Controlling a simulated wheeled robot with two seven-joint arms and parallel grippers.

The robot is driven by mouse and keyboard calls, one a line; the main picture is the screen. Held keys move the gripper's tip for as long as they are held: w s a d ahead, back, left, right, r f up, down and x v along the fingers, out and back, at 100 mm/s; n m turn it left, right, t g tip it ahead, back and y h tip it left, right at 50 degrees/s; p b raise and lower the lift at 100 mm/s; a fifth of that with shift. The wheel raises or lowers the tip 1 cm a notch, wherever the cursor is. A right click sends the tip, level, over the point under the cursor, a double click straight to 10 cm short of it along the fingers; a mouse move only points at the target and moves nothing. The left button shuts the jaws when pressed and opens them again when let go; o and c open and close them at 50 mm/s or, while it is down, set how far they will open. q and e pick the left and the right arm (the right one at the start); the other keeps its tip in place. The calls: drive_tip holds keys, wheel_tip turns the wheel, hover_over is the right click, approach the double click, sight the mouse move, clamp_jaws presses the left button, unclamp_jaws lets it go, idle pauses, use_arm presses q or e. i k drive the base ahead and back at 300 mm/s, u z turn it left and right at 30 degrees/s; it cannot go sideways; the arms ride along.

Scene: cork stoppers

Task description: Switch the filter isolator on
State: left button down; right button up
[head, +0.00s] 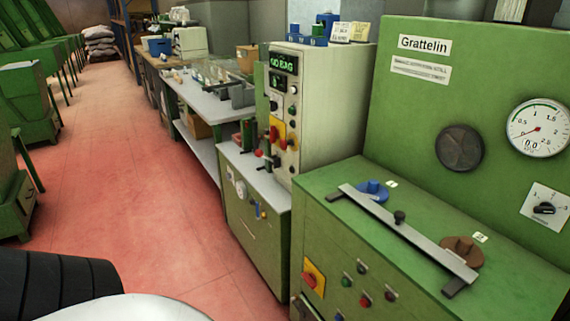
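No label reading "filter" is legible, so I cannot tell which switch is the filter isolator. A red rotary switch on a yellow plate (314,278) is on the front of the green Grattelin machine (420,130), at its left edge. A black rotary selector on a white plate (545,208) is on the Grattelin machine's upright panel at the right. The switch positions are too small to read. Neither gripper is in view.
Several push buttons (363,268) sit beside the lower yellow plate. A metal bar (410,236) with a blue and a brown knob lies on the green top. A round gauge (538,128) is at the right. The red floor (150,200) at the left is clear.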

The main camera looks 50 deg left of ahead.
sight(310, 279)
drive_tip(key=u, duration=1.4)
drive_tip(key=k, duration=0.5)
drive_tip(key=u, duration=1)
drive_tip(key=i, duration=0.95)
drive_tip(key=z, duration=2.45)
